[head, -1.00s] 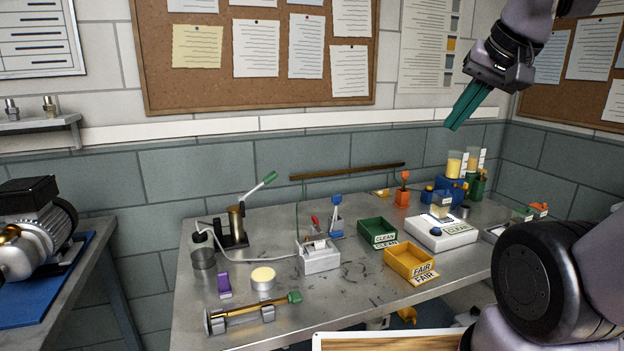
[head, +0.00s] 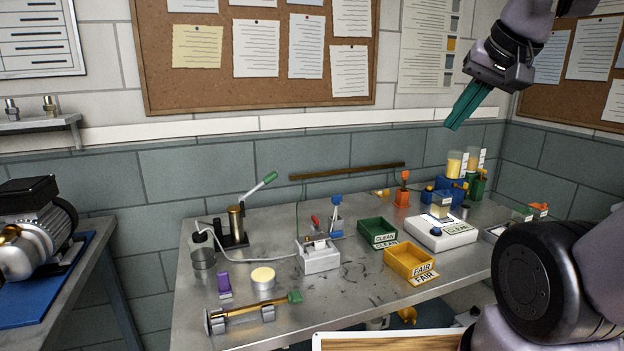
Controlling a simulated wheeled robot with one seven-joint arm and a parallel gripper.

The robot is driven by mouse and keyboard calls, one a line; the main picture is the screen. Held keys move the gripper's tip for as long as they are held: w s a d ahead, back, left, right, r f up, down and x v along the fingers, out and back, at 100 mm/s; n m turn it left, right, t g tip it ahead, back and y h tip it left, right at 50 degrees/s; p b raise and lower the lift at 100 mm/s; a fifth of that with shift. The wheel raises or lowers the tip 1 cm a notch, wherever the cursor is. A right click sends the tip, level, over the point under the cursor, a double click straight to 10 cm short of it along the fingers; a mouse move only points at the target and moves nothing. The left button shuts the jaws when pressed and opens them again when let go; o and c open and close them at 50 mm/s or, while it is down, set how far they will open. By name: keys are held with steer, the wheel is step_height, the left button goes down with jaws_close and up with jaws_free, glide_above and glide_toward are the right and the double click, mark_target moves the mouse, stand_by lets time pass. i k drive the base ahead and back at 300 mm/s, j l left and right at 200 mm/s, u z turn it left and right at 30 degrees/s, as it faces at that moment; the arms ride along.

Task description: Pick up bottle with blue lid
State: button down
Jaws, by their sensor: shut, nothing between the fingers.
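My gripper (head: 455,126) has green fingers pressed together. It is raised in the air at the upper right, in front of the wall and well above the bench, holding nothing. I cannot pick out a bottle with a clearly blue lid. Two clear containers with yellowish contents (head: 456,164) stand upright in blue and green holders (head: 450,186) at the back right of the bench. A small clear jar (head: 441,206) is on a white device (head: 441,232) that has a dark blue knob.
The metal bench (head: 345,301) also carries a green tray (head: 377,231), a yellow tray (head: 409,260), a white block (head: 319,258), a lever pump (head: 236,226) and a brass rod tool (head: 254,312). A motor (head: 36,231) sits on another table at left. Bare bench shows at centre front.

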mark_target(439, 207)
steer(key=i+l, duration=0.15)
steer(key=l, duration=0.25)
steer(key=i+l, duration=0.15)
steer(key=l, duration=0.25)
steer(key=i+l+u, duration=0.1)
steer(key=l, duration=0.3)
steer(key=i+l, duration=0.2)
steer(key=l, duration=0.2)
steer(key=i+l, duration=0.15)
steer(key=l, duration=0.25)
steer(key=u, duration=0.85)
